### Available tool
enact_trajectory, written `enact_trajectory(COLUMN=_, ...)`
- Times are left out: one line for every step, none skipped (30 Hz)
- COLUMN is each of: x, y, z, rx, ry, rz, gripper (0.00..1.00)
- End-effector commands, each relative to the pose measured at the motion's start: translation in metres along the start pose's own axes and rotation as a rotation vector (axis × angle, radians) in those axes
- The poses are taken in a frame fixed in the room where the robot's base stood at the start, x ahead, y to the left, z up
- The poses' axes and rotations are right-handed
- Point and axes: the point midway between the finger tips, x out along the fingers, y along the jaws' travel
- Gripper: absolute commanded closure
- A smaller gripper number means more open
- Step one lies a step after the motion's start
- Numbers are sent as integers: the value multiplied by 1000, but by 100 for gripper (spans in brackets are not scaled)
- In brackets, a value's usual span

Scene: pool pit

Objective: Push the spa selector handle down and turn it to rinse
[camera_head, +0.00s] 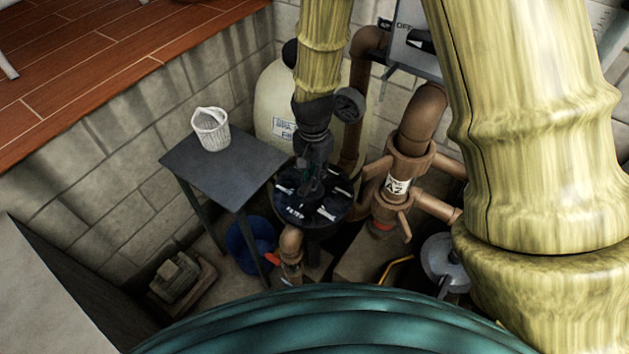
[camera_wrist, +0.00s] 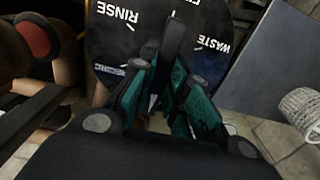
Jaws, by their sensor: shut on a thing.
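The spa selector (camera_head: 338,211) is a round black valve top with white lettering, low in the middle of the head view. In the wrist view its dial (camera_wrist: 105,45) shows RINSE at the upper left and WASTE at the right. My gripper (camera_head: 312,186) reaches down onto it from above. The wrist view shows its teal fingers (camera_wrist: 172,85) closed around the black selector handle (camera_wrist: 173,38). The handle stands out between the fingers and covers part of the lettering. I cannot tell how far down it is pressed or exactly which label it points to.
A cream tank (camera_head: 270,100) with a spa filter label stands behind the selector. Brown pipes and a valve (camera_head: 399,168) crowd its right side. A dark side table (camera_head: 215,165) with a white basket (camera_head: 210,129) stands to the left, above a blue bucket (camera_head: 250,247).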

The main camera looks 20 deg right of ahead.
Motion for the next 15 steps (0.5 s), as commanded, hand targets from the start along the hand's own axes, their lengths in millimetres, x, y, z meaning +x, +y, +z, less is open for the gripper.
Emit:
enact_trajectory(x=1, y=0, z=0, rx=0, ry=0, rz=0, gripper=100)
enact_trajectory(x=2, y=0, z=0, rx=0, ry=0, rz=0, gripper=100)
enact_trajectory(x=2, y=0, z=0, rx=0, ry=0, rz=0, gripper=100)
enact_trajectory(x=3, y=0, z=0, rx=0, ry=0, rz=0, gripper=100)
enact_trajectory(x=3, y=0, z=0, rx=0, ry=0, rz=0, gripper=100)
enact_trajectory(x=4, y=0, z=0, rx=0, ry=0, rz=0, gripper=100)
enact_trajectory(x=5, y=0, z=0, rx=0, ry=0, rz=0, gripper=100)
enact_trajectory(x=5, y=0, z=0, rx=0, ry=0, rz=0, gripper=100)
enact_trajectory(x=6, y=0, z=0, rx=0, ry=0, rz=0, gripper=100)
enact_trajectory(x=6, y=0, z=0, rx=0, ry=0, rz=0, gripper=100)
enact_trajectory(x=7, y=0, z=0, rx=0, ry=0, rz=0, gripper=100)
enact_trajectory(x=7, y=0, z=0, rx=0, ry=0, rz=0, gripper=100)
enact_trajectory(x=8, y=0, z=0, rx=0, ry=0, rz=0, gripper=100)
enact_trajectory(x=8, y=0, z=0, rx=0, ry=0, rz=0, gripper=100)
enact_trajectory(x=9, y=0, z=0, rx=0, ry=0, rz=0, gripper=100)
